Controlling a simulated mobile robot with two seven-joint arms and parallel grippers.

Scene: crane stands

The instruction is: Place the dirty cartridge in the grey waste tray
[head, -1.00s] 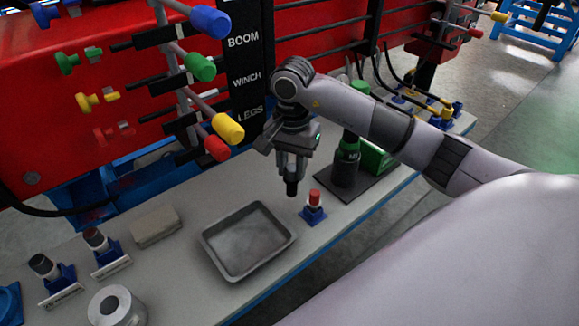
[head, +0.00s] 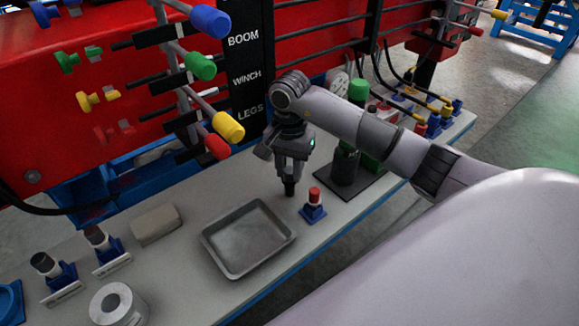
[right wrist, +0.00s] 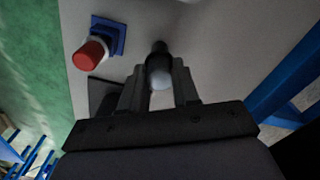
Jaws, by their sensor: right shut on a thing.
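My right gripper (head: 289,177) is shut on a dark cartridge (head: 290,188) and holds it upright, behind the right part of the waste tray. In the right wrist view the cartridge (right wrist: 160,66) sits between the fingers and shows a black part and a pale part. I cannot tell whether its lower end touches the bench. The grey waste tray (head: 245,240) is empty, in front and to the left of the gripper. My left gripper is not in view.
A red-topped cartridge (head: 314,194) in a blue stand (head: 313,213) is close right of the gripper. A dark bottle (head: 345,165) stands behind it. Two more blue stands, a beige block (head: 155,225) and a white roll (head: 117,304) are left of the tray. Levers (head: 228,126) overhang the bench.

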